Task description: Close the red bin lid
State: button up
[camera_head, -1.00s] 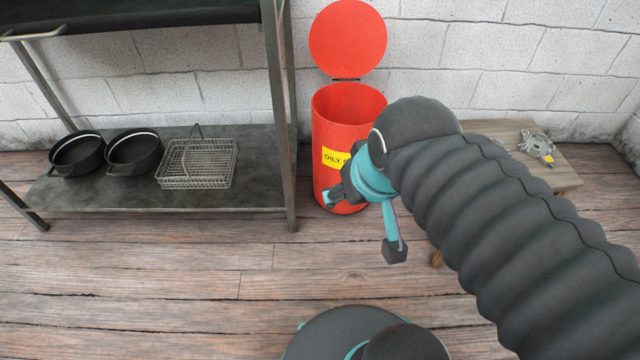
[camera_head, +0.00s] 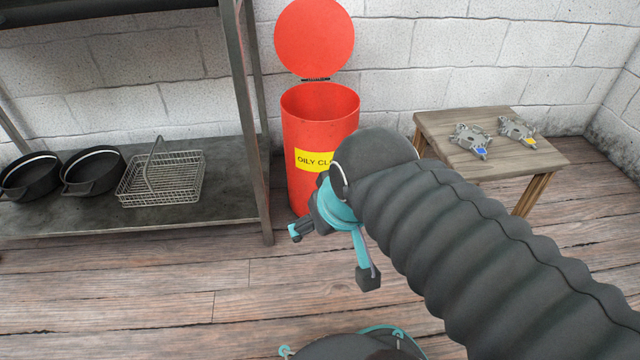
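The red bin (camera_head: 300,130) stands upright on the floor against the wall, with a yellow label reading "OILY CL…", partly hidden by my arm. Its round red lid (camera_head: 314,38) is open, standing up behind the rim on a hinge at the back. My gripper (camera_head: 296,233) is in front of the bin's lower part, well below the rim and away from the lid.
A metal shelf rack (camera_head: 100,222) stands left of the bin, holding black pots (camera_head: 93,172) and a wire basket (camera_head: 165,180). A wooden table (camera_head: 510,161) with two metal parts (camera_head: 472,139) stands to the right. The floor in front is clear.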

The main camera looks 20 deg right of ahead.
aim_at(314, 39)
jog(key=z, duration=2.6)
jog(key=i, duration=0.45)
jog(key=u, duration=2.5)
jog(key=i, duration=0.5)
jog(key=u, duration=0.1)
